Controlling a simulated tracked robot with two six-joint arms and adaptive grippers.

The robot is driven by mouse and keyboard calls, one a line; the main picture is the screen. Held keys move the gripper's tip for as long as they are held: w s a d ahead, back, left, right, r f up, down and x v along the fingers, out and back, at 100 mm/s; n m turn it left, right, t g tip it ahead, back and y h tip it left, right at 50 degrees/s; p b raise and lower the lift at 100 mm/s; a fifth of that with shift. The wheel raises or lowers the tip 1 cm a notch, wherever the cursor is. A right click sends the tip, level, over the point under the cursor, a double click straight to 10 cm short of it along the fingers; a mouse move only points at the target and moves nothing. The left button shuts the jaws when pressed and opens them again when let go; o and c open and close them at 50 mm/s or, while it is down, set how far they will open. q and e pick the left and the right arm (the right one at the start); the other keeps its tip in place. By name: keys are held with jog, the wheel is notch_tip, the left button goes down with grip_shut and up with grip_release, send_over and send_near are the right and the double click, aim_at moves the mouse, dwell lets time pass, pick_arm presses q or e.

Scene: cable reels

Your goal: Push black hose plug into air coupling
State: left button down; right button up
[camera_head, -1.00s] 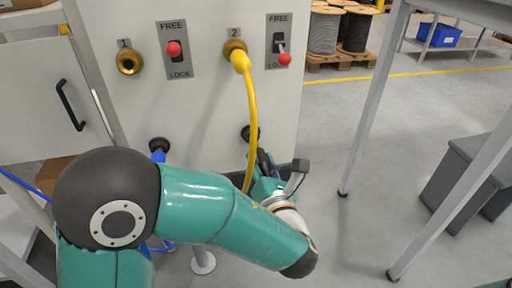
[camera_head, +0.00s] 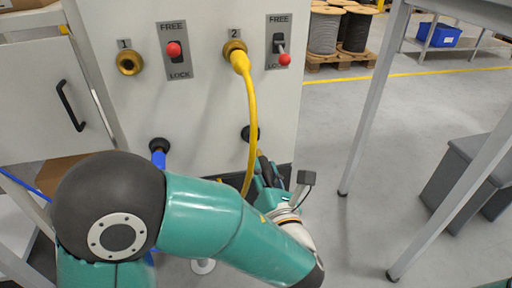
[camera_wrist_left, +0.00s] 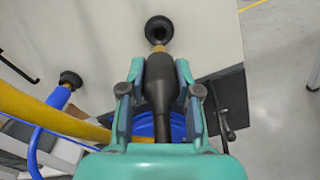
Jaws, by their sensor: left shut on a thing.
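My left gripper (camera_wrist_left: 158,98) is shut on the black hose plug (camera_wrist_left: 160,82), which has a brass tip pointing at the panel. In the head view the plug (camera_head: 264,168) is partly hidden by the gripper (camera_head: 268,176) and the yellow hose. The black air coupling (camera_wrist_left: 158,29) is a round fitting low on the panel, also in the head view (camera_head: 252,133). The plug's tip lies just in front of the coupling's lower edge in the wrist view; whether they touch I cannot tell. My right gripper is not in view.
A yellow hose (camera_head: 252,110) runs from brass coupling 2 (camera_head: 234,48) down past the gripper. Brass coupling 1 (camera_head: 129,62) is empty. A blue hose (camera_head: 158,159) sits in another black fitting (camera_head: 159,145). Two red-knobbed levers (camera_head: 174,49) are above. A table leg (camera_head: 372,105) stands right.

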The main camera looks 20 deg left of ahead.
aim_at(269, 183)
pick_arm(q)
jog(key=shift+v, duration=2)
